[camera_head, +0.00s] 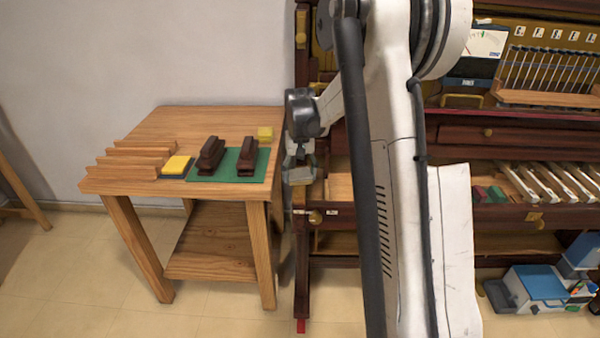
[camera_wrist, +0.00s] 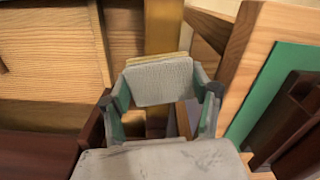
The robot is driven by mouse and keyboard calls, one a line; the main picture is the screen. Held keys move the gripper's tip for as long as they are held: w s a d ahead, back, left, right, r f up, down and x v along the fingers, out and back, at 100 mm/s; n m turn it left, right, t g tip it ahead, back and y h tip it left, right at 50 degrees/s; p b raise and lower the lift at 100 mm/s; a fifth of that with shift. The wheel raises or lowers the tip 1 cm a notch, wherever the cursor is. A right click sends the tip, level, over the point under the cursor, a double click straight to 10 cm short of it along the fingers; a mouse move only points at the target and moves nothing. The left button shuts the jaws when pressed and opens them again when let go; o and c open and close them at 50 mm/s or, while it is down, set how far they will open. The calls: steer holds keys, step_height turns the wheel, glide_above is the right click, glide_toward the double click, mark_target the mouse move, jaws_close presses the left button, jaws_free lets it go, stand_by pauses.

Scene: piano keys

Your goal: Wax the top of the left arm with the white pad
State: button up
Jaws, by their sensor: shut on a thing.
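My gripper (camera_wrist: 164,98) is shut on a pale grey-white pad (camera_wrist: 160,84) with a tan edge behind it; one finger is on each side. In the head view my gripper (camera_head: 300,168) is at the left end of the piano cabinet (camera_head: 303,232), beside the side table's right edge. The pad is hard to make out there. In the wrist view, dark red wood (camera_wrist: 35,145) of the piano is at lower left. I cannot tell which surface is the top of the left arm, nor whether the pad touches anything; my arm hides part of the piano.
A wooden side table (camera_head: 140,185) stands left. It bears a green mat (camera_head: 235,176) with two dark brown blocks (camera_head: 210,154), a yellow pad (camera_head: 176,166), another yellow block (camera_head: 265,133) and wooden slats (camera_head: 125,160). A blue-and-white machine (camera_head: 540,287) is on the floor at right.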

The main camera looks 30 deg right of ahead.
mark_target(299, 198)
steer(key=shift+s+a+f, duration=0.1)
steer(key=shift+s+a, duration=0.95)
steer(key=shift+s, duration=0.5)
steer(key=shift+s+a+r, duration=0.1)
steer(key=shift+s+a, duration=0.95)
steer(key=shift+s, duration=0.5)
steer(key=shift+s+a+f, duration=0.1)
steer(key=shift+s+a, duration=0.95)
steer(key=shift+s, duration=0.5)
step_height(299, 198, up, 6)
steer(key=p, duration=0.3)
steer(key=shift+p, duration=0.3)
steer(key=shift+r+p, duration=0.95)
steer(key=shift+r, duration=0.6)
